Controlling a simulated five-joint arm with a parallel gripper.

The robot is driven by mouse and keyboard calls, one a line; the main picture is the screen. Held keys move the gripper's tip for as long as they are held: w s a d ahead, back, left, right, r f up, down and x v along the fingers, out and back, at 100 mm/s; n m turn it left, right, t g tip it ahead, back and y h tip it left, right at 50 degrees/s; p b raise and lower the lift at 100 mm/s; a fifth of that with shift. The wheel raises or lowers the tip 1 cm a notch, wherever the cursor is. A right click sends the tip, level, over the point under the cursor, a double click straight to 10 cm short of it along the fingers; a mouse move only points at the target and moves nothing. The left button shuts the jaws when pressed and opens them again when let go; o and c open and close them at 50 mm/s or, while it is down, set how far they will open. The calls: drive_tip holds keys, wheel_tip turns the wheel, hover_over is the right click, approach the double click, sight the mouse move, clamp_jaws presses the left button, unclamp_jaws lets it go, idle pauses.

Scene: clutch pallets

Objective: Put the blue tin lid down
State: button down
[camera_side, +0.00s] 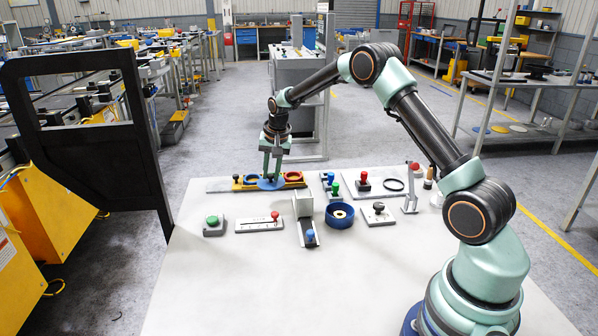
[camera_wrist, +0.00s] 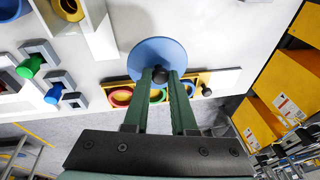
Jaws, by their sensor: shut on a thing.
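The blue tin lid (camera_side: 271,185) is a flat round disc with a dark knob on top. My gripper (camera_side: 273,174) points down over it at the back of the table. In the wrist view the lid (camera_wrist: 157,51) is beyond my fingertips, and its dark knob sits between the two fingers of my gripper (camera_wrist: 161,75). The lid overlaps the near edge of a yellow holder (camera_side: 292,185) with red, green and blue round wells, hiding part of it. I cannot tell whether the lid touches anything below.
A green button box (camera_side: 213,226), a slider plate (camera_side: 259,225) and a grey chute (camera_side: 303,205) stand in front. A blue round bowl (camera_side: 340,215) and red-knobbed block (camera_side: 363,184) are to the right. The front of the white table (camera_side: 270,290) is clear.

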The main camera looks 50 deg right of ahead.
sight(273, 185)
drive_tip(key=shift+f, duration=3.4)
drive_tip(key=c, duration=0.7)
unclamp_jaws()
drive_tip(key=shift+f, duration=0.1)
drive_tip(key=shift+c, duration=0.2)
